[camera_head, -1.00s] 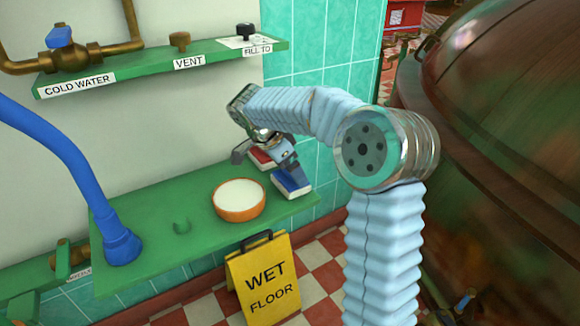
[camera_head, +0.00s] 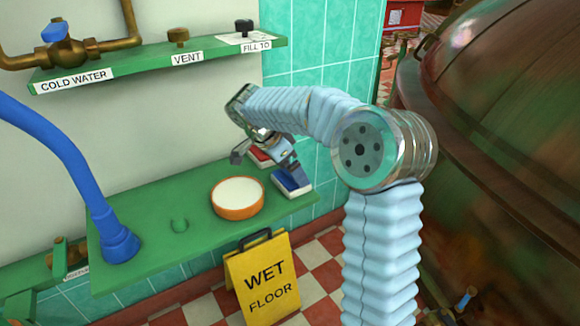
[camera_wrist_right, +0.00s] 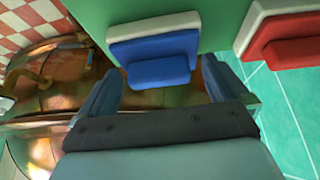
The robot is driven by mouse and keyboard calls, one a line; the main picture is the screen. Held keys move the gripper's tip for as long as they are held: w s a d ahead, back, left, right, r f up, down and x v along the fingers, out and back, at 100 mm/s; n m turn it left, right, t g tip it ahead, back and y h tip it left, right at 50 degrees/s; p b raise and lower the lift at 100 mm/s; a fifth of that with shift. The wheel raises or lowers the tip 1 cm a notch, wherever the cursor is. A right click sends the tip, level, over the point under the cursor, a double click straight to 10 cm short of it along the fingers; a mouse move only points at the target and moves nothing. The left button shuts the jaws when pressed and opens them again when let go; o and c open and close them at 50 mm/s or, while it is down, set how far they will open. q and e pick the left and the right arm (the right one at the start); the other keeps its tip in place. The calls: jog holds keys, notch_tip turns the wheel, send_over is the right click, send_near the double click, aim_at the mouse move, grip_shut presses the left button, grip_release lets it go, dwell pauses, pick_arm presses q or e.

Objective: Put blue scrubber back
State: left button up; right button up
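The blue scrubber (camera_head: 291,183), blue with a white pad, rests at the right end of the green shelf (camera_head: 150,205). In the right wrist view the scrubber (camera_wrist_right: 158,68) lies just ahead of and between the fingers. My right gripper (camera_head: 267,164) reaches down over that end of the shelf, with one finger beside the blue scrubber. Its fingers are spread wide in the wrist view (camera_wrist_right: 160,80), with visible room on both sides of the scrubber. Whether they touch it cannot be told. My left gripper is out of view.
A red scrubber (camera_head: 259,157) sits behind the blue one, close to the gripper. A blue hose (camera_head: 75,165) rises at left. A yellow wet-floor sign (camera_head: 262,280) stands in front.

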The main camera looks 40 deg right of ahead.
jog(key=s+p+v, duration=0.1)
jog(key=p+v, duration=0.1)
jog(key=v, duration=1.1)
jog(key=shift+w+r, duration=0.45)
jog(key=shift+w, duration=0.05)
